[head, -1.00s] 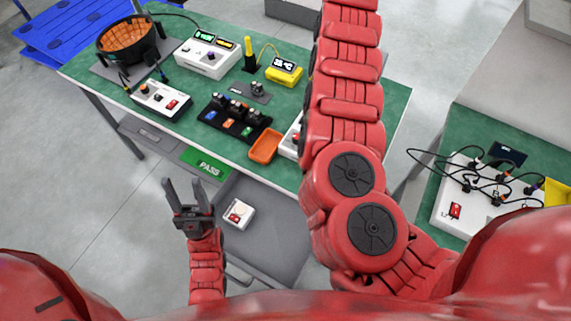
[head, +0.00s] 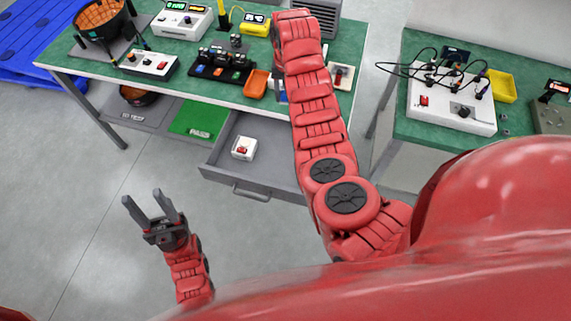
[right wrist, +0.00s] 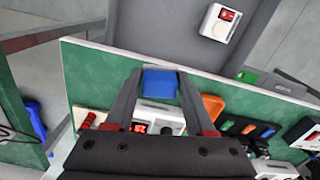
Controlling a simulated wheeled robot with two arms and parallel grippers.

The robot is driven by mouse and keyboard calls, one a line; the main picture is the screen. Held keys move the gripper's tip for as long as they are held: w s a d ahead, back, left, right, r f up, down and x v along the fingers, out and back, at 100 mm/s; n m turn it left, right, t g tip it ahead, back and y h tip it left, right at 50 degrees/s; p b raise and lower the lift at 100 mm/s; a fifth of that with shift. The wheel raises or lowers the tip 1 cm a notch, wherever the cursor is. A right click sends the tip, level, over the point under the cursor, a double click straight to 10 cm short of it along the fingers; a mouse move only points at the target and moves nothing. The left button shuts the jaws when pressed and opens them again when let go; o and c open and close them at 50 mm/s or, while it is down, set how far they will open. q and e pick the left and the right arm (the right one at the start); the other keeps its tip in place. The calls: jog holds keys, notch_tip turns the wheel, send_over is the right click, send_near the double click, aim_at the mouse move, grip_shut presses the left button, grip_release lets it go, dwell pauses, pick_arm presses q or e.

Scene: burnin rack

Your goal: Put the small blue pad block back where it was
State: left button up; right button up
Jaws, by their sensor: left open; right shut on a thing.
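The small blue pad block (right wrist: 160,83) is between the fingertips of my right gripper (right wrist: 158,76) in the right wrist view. The gripper is shut on it, over the green tabletop near its drawer-side edge. In the head view my right arm hides most of this gripper and the block. My left gripper (head: 154,207) is open and empty, over the floor left of the open drawer.
The grey drawer (head: 275,180) stands open with a white box with a red switch (head: 243,147) inside. On the green table are an orange tray (head: 257,84), a black rack (head: 215,76) with coloured labels and several devices. A second bench (head: 395,153) stands to the right.

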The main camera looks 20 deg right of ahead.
jog(key=s+a+f+b, duration=0.1)
jog(key=s+f, duration=0.2)
jog(key=f, duration=0.2)
jog(key=s+a+f+m+b, duration=0.1)
jog(key=s+f, duration=0.2)
jog(key=f, duration=0.2)
jog(key=s+a+f+m+b, duration=0.1)
jog(key=s+f, duration=0.2)
jog(key=f, duration=0.2)
jog(key=shift+s+a+f, duration=0.1)
jog(key=shift+s+f, duration=0.15)
jog(key=shift+s, duration=0.05)
notch_tip(320, 180, down, 2)
jog(key=shift+f+p, duration=0.1)
jog(key=shift+p, duration=0.35)
jog(key=shift+f+p, duration=0.4)
jog(key=shift+f, duration=1.7)
jog(key=shift+f, duration=0.1)
jog(key=o, duration=1.3)
